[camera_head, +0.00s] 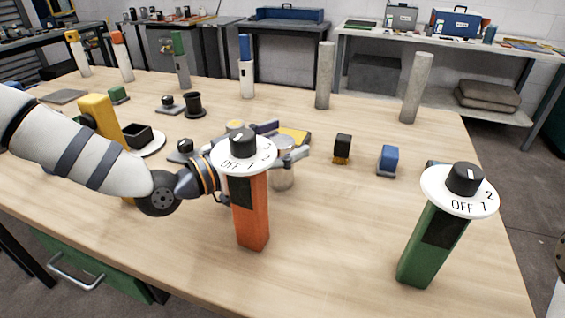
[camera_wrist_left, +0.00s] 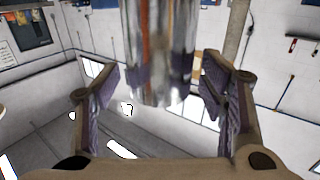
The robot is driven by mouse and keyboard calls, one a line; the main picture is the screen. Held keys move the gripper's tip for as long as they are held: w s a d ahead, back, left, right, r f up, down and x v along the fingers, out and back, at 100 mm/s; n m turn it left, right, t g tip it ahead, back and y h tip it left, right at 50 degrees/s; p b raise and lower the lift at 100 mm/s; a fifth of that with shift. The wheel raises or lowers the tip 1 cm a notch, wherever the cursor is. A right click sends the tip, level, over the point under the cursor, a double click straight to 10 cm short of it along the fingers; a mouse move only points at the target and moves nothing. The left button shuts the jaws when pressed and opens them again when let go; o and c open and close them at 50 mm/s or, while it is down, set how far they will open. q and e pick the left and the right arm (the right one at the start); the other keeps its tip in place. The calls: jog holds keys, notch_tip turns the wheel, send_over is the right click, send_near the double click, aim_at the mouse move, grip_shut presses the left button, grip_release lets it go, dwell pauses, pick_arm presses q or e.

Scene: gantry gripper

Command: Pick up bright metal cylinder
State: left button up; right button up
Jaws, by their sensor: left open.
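The bright metal cylinder (camera_head: 283,178) stands on the wooden table just behind the orange post with the white dial, which partly hides it in the head view. In the left wrist view the shiny cylinder (camera_wrist_left: 160,45) shows upright at the top middle, between the two finger pads. My left gripper (camera_head: 286,144) reaches in from the left, partly hidden behind the dial. Its fingers are open on either side of the cylinder, and a gap shows on each side in the wrist view. My right gripper is not in view.
An orange post (camera_head: 251,215) with a dial and a green post (camera_head: 431,248) with a dial stand in front. A black and orange block (camera_head: 342,149) and a blue block (camera_head: 388,160) lie to the right. Grey cylinders (camera_head: 325,76) (camera_head: 416,88) stand at the back.

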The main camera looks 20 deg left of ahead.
pick_arm(q)
jog(key=shift+r, duration=0.1)
grip_shut()
jog(key=shift+r, duration=0.1)
